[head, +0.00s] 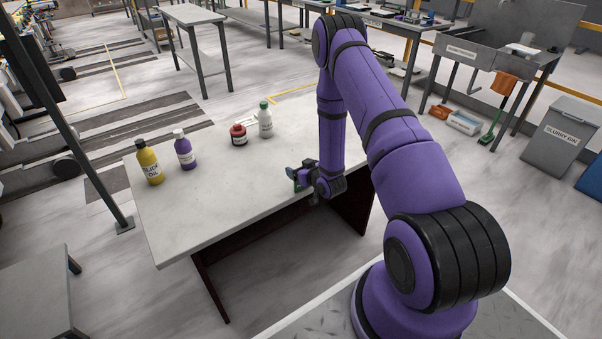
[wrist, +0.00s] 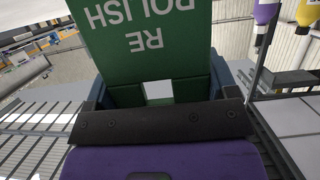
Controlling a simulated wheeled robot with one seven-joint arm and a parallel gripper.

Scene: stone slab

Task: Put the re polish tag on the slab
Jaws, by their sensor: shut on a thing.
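The re polish tag (wrist: 150,45) is green with white lettering that reads upside down in the wrist view. My gripper (wrist: 160,92) is shut on it, with a finger on each side. The pale stone slab (head: 215,205) is the top of a dark-legged table. I cannot tell whether the tag touches the slab.
A yellow bottle (head: 149,163) and a purple bottle (head: 184,152) stand on the slab's left part. A red-dark jar (head: 239,136) and a white green-capped bottle (head: 265,122) stand toward the back. The slab's middle and front are clear.

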